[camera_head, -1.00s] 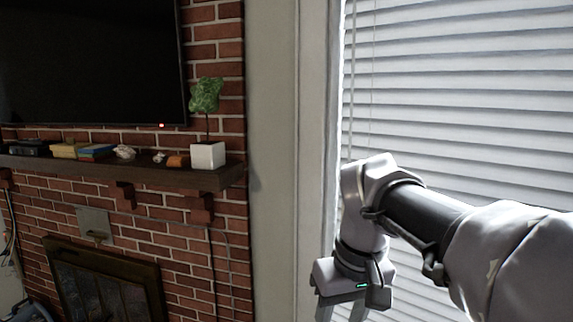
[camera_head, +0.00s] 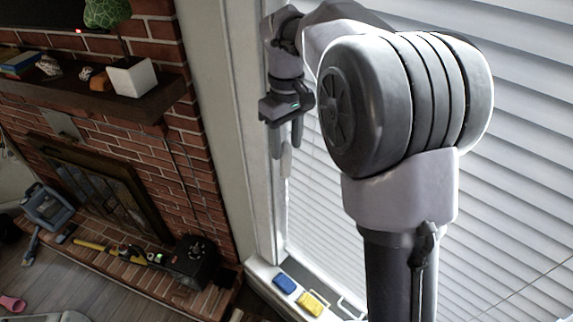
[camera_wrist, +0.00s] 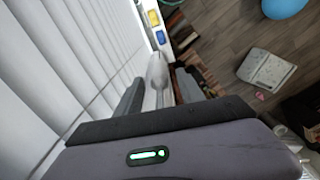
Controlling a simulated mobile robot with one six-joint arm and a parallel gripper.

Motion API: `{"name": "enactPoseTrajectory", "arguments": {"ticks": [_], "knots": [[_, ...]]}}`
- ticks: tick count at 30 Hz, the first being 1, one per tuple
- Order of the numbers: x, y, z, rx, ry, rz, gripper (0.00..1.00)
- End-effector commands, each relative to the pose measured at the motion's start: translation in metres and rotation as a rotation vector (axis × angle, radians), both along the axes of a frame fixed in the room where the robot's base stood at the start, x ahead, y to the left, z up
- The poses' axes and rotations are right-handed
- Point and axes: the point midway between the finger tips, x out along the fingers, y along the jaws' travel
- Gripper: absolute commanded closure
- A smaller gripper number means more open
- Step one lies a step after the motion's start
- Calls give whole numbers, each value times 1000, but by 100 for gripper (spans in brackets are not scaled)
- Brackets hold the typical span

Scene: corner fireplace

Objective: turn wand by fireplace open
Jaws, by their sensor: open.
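The wand (camera_head: 285,187) is a thin pale rod hanging in front of the window blinds (camera_head: 325,205), near the left edge of the window. My gripper (camera_head: 287,153) points down at the upper part of the visible wand, in front of the blinds. In the wrist view, my gripper (camera_wrist: 160,80) is open, with one dark finger on each side of the pale wand (camera_wrist: 157,72). The wand's end points away toward the sill. I cannot tell whether either finger touches it.
A white sill (camera_head: 262,275) below holds a blue block (camera_head: 285,283) and a yellow block (camera_head: 311,304). The brick fireplace (camera_head: 105,185) and its mantel (camera_head: 130,100) stand to the left. A dark box (camera_head: 192,262) sits on the hearth. The blinds are close beside my fingers.

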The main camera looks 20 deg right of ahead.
Motion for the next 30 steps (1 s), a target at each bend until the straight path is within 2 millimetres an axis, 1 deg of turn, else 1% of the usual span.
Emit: {"name": "enactPoseTrajectory", "arguments": {"ticks": [1, 3, 6, 9, 14, 21, 23, 24, 28, 29, 30], "knots": [[-1, 0, -13, 0, 3, 0, 55], [-1, 0, -29, 0, 3, 0, 55], [-1, 0, -49, 1, 3, -1, 55], [-1, 0, -64, 0, 2, 0, 55], [-1, 0, -75, 0, 0, -2, 55], [0, 0, -76, 0, -1, -1, 55], [0, 0, -76, 0, -1, -1, 64], [0, 0, -76, 0, -1, -1, 72], [0, 0, -76, 0, -1, -1, 98], [0, 0, -76, 0, -1, -1, 100], [0, 0, -76, 0, -1, -1, 100]]}}
